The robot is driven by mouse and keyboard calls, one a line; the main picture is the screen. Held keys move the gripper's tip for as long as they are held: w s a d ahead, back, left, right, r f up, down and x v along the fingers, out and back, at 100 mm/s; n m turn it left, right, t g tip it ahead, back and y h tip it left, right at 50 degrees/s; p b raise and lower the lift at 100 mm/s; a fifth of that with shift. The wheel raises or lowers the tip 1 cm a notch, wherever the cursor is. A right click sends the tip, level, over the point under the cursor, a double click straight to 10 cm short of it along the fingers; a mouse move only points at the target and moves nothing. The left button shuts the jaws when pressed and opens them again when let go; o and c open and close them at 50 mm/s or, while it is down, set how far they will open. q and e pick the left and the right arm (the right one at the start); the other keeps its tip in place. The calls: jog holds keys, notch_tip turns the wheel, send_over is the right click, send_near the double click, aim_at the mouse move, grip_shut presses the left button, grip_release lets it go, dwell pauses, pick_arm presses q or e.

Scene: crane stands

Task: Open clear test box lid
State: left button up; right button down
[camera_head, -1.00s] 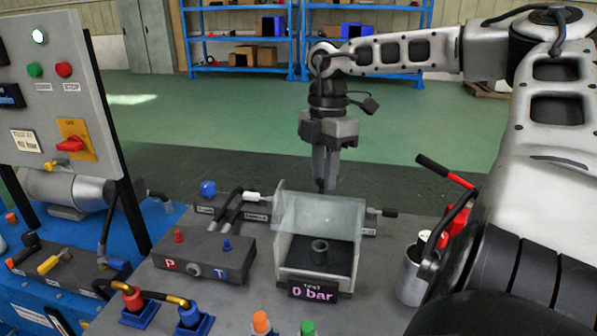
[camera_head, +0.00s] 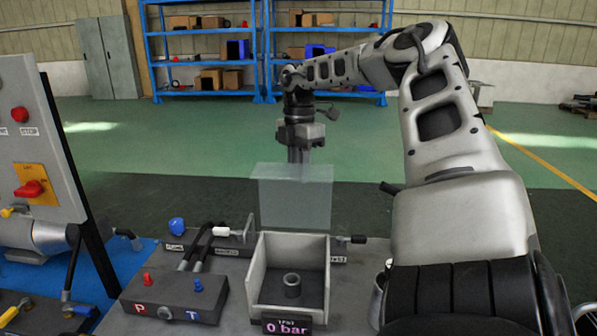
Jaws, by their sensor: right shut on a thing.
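The test box (camera_head: 256,285) is grey, with a dark floor and a short dark cylinder (camera_head: 292,285) standing inside. Its clear lid (camera_head: 294,210) stands roughly upright along the box's rear edge, so the top of the box is open. My right gripper (camera_head: 298,172) points down at the lid's upper edge and is shut on it. The fingertips show faintly at the clear panel. My left gripper is not in view.
A "0 bar" display (camera_head: 287,325) sits at the box front. Left of the box is a dark block (camera_head: 175,298) marked P and T with red and blue fittings. A control panel (camera_head: 35,150) stands at left. Blue shelves (camera_head: 265,60) are far behind.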

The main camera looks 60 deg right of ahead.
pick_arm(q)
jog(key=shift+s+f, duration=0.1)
pick_arm(e)
jog(key=shift+w+d+f, duration=0.45)
jog(key=shift+d+f, duration=0.1)
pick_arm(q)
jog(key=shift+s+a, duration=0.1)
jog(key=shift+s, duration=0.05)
pick_arm(e)
jog(key=c, duration=1.3)
grip_release()
jog(key=shift+w, duration=0.15)
jog(key=shift+o, duration=0.5)
jog(key=shift+w, duration=0.2)
pick_arm(q)
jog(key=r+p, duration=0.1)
jog(key=p, duration=0.2)
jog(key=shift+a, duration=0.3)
pick_arm(e)
notch_tip(320, 180, up, 16)
jog(key=d, duration=0.2)
jog(key=shift+w, duration=0.25)
